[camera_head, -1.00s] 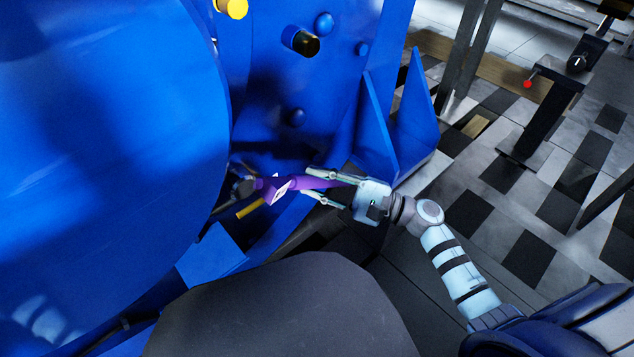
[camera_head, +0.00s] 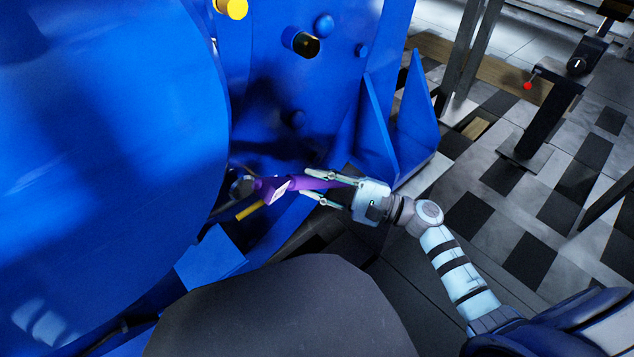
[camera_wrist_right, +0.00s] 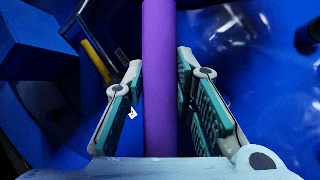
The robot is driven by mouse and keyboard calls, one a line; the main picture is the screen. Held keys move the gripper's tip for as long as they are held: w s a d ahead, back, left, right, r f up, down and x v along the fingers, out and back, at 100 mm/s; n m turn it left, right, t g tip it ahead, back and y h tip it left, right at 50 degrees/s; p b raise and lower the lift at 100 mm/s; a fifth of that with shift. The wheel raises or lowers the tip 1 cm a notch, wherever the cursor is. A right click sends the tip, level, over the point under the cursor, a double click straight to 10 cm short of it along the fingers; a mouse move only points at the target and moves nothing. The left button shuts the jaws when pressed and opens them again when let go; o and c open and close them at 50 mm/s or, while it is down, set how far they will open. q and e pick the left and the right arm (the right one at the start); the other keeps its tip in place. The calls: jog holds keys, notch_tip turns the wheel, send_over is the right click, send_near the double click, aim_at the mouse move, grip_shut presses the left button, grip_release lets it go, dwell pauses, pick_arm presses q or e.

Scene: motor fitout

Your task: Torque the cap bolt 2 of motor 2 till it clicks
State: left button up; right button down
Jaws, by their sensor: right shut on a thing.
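My right gripper (camera_head: 322,187) is shut on the purple handle of a torque wrench (camera_head: 271,190). In the right wrist view the purple handle (camera_wrist_right: 158,75) runs upright between the two fingers of the right gripper (camera_wrist_right: 160,95). The wrench's dark head (camera_head: 241,187) points left, at the edge of the large blue motor (camera_head: 110,150). The bolt under the head is hidden, so I cannot tell how the head sits on it. A white label shows on the wrench. My left gripper is not in view.
The motor's blue end plate (camera_head: 330,75) has several round bosses and a dark fitting (camera_head: 305,43). Blue triangular ribs (camera_head: 418,120) rise beyond the gripper. A yellow bar (camera_head: 250,210) lies below the wrench. A black stand (camera_head: 548,115) is at the right on open tiled floor.

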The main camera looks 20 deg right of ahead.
jog(key=shift+w+a, duration=0.35)
jog(key=shift+w, duration=0.5)
jog(key=shift+a, duration=0.1)
jog(key=shift+s+a+f+m+t, duration=0.15)
jog(key=shift+a+f+m+t, duration=0.1)
jog(key=shift+a+f+m, duration=0.2)
jog(key=shift+s+a+f+m+t, duration=0.15)
jog(key=shift+a+f+m+t, duration=0.15)
jog(key=shift+f, duration=0.2)
jog(key=shift+f, duration=0.1)
jog(key=shift+s+a+f+m+t+y, duration=0.15)
jog(key=shift+s+a+f+m+t, duration=0.05)
jog(key=shift+a+f+m, duration=0.25)
jog(key=shift+s+a+f+m+t+y, duration=0.2)
jog(key=shift+a+f+m, duration=0.1)
jog(key=shift+a+m, duration=0.15)
dwell(0.4)
jog(key=shift+s+a+f+m+t, duration=0.2)
jog(key=shift+a+f+m+t, duration=0.15)
jog(key=shift+a+m, duration=0.2)
jog(key=shift+s+a+f+m+t, duration=0.2)
jog(key=shift+a+f+m+t, duration=0.1)
jog(key=shift+a+f+m, duration=0.15)
